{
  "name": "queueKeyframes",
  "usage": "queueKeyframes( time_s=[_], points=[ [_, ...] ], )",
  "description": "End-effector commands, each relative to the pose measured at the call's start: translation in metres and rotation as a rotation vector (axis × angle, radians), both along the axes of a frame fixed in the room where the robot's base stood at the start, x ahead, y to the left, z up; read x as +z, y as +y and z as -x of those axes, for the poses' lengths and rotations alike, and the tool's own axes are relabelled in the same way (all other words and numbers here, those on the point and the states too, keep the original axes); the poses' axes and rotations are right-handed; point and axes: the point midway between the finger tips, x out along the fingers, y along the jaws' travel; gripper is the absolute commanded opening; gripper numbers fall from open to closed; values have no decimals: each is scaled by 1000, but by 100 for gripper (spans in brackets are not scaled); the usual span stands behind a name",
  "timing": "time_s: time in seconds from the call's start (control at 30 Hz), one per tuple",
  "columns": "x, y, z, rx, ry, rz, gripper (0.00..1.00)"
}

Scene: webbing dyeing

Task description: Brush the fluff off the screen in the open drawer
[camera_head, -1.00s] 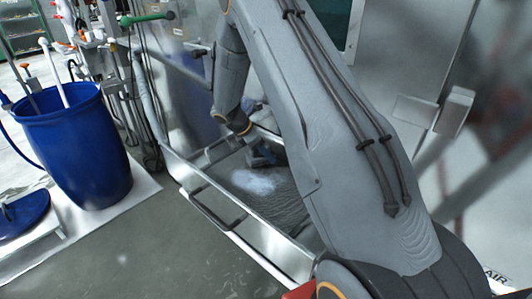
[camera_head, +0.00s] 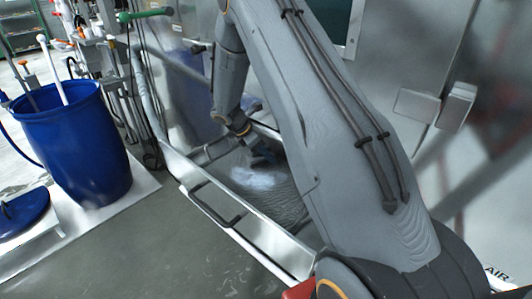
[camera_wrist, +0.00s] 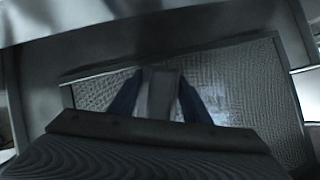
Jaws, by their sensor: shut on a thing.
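The open drawer (camera_head: 262,231) is a long metal tray with dark handles, pulled out from the steel machine. A grey mesh screen (camera_head: 287,205) lies in it, and the screen fills much of the wrist view (camera_wrist: 255,82). Pale fluff (camera_head: 258,179) lies in a patch on the screen; a small white bit shows beside the right finger in the wrist view. My gripper (camera_head: 264,154) is low inside the drawer, just behind the fluff. Its blue fingers (camera_wrist: 158,98) are shut on a grey upright piece, probably a brush handle (camera_wrist: 162,92). Any bristles are hidden, so contact cannot be told.
A blue barrel (camera_head: 75,143) and a blue lid (camera_head: 22,216) stand at left on a white base. Pipes and a green-handled valve (camera_head: 146,15) are behind the drawer. The steel machine wall (camera_head: 412,60) rises at right. The floor (camera_head: 150,245) left of the drawer is clear.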

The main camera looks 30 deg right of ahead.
Motion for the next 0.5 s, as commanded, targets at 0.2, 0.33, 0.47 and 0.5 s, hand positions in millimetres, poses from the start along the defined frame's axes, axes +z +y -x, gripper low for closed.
queueKeyframes(
  time_s=[0.2,0.33,0.47,0.5],
  points=[
    [2,14,6,2,0,0,14],
    [2,24,10,3,2,0,14],
    [3,31,12,1,1,0,14],
    [3,31,13,0,0,0,14]
  ],
)
